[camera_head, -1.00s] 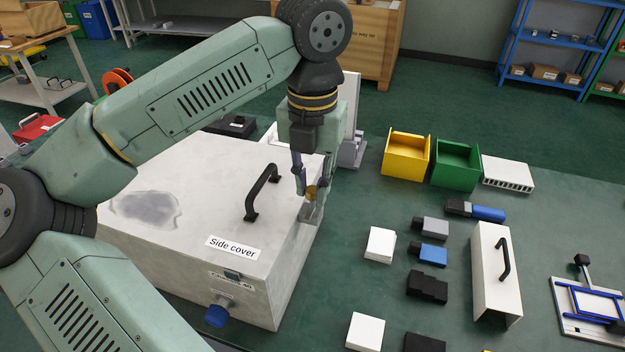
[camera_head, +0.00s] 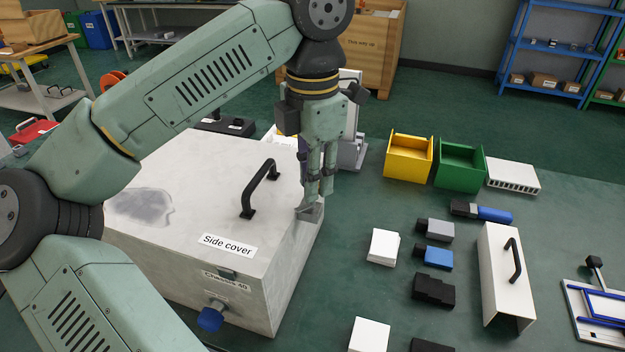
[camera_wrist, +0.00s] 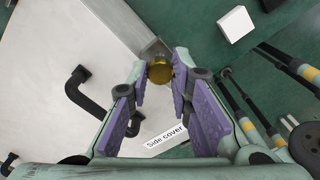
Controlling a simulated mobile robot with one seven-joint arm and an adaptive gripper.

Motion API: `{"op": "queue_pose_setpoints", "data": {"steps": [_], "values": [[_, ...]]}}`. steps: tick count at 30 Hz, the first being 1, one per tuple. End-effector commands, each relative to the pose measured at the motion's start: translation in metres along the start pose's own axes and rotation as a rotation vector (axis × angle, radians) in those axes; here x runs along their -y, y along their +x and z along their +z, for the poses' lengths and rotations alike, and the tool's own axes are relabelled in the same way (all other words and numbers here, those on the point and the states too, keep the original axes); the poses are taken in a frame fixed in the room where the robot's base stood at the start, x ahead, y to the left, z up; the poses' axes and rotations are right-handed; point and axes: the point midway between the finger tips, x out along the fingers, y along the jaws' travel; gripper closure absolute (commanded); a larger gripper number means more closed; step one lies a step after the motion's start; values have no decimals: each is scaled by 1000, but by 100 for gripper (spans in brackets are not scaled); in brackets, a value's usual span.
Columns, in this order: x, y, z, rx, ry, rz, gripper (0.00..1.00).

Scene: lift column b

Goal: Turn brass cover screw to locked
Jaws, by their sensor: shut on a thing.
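The brass cover screw (camera_wrist: 160,72) shows in the wrist view as a round gold head between my fingertips. It sits by a grey metal bracket (camera_head: 309,212) at the right edge of the pale grey housing (camera_head: 185,255). My gripper (camera_head: 318,192) points down at that bracket, with its fingers hiding the screw in the head view. In the wrist view my gripper (camera_wrist: 162,68) has its purple-padded fingers shut on the screw's sides. I cannot read a locked mark or the screw's angle.
A black handle (camera_head: 260,188) stands on the housing top, left of my gripper. A "Side cover" label (camera_head: 227,245) and a blue knob (camera_head: 210,316) are nearer the front. Yellow (camera_head: 408,158) and green (camera_head: 459,165) bins and several blocks lie on the bench to the right.

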Motion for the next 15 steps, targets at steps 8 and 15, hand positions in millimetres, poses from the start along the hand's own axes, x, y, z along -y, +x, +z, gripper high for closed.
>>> {"op": "queue_pose_setpoints", "data": {"steps": [8,15], "values": [[0,0,0,2,260,-1,100],[0,-1,0,2,484,0,100]]}}
